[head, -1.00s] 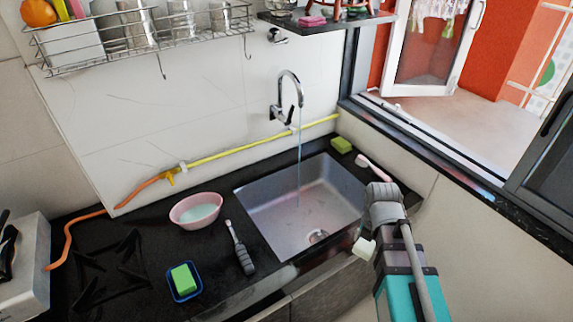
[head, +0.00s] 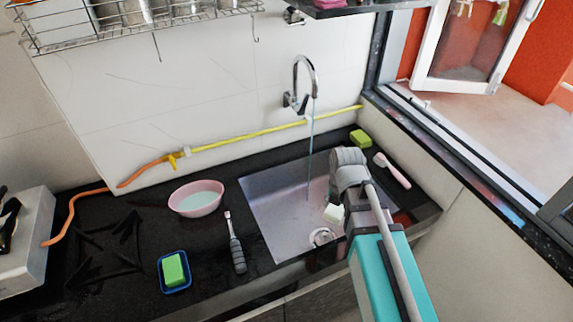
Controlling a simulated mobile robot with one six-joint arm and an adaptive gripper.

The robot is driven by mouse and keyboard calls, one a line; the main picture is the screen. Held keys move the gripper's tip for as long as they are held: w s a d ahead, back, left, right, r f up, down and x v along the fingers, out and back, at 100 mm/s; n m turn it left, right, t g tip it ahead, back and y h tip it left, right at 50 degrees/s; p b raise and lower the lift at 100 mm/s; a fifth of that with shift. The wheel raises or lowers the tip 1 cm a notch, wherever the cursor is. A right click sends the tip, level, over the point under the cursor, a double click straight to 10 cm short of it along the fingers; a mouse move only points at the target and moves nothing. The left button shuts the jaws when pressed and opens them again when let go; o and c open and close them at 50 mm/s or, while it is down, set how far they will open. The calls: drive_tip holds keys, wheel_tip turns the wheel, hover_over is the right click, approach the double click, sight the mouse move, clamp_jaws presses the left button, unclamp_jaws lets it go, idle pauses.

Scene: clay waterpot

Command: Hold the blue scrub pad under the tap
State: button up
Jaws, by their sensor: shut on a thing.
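The tap (head: 304,72) is on the tiled wall above the sink. A thin stream of water (head: 310,150) falls from it into the metal sink (head: 280,215). My arm reaches in from the lower right, with its grey wrist over the right part of the sink, to the right of the stream. A small whitish block (head: 333,213) shows at the arm's left side; I cannot tell what it is. My gripper's fingers are hidden behind my arm. I see no blue scrub pad in this view.
A green sponge (head: 173,270) lies in a blue dish (head: 163,288) on the dark counter. A yellow-green sponge (head: 361,138) and a pink brush (head: 394,171) lie right of the sink.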

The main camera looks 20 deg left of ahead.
drive_tip(key=shift+w+a, duration=0.15)
drive_tip(key=shift+w, duration=0.25)
drive_tip(key=shift+a, duration=0.1)
drive_tip(key=shift+s+a, duration=0.1)
drive_tip(key=shift+a, duration=0.1)
drive_tip(key=w+a+r+n+t, duration=0.1)
drive_tip(key=w+a+t, duration=0.2)
drive_tip(key=a, duration=0.4)
drive_tip(key=w+a+r+t, duration=0.1)
drive_tip(key=w+a+t, duration=0.1)
drive_tip(key=a, duration=0.6)
drive_tip(key=shift+w+a+r+n+t, duration=0.3)
drive_tip(key=shift+w+r+n+t, duration=0.1)
drive_tip(key=shift+w, duration=0.45)
drive_tip(key=shift+w, duration=0.1)
drive_tip(key=w+f+b, duration=0.2)
drive_tip(key=w+f, duration=0.1)
drive_tip(key=w, duration=1)
drive_tip(key=shift+w+a, duration=0.4)
drive_tip(key=shift+s, duration=0.15)
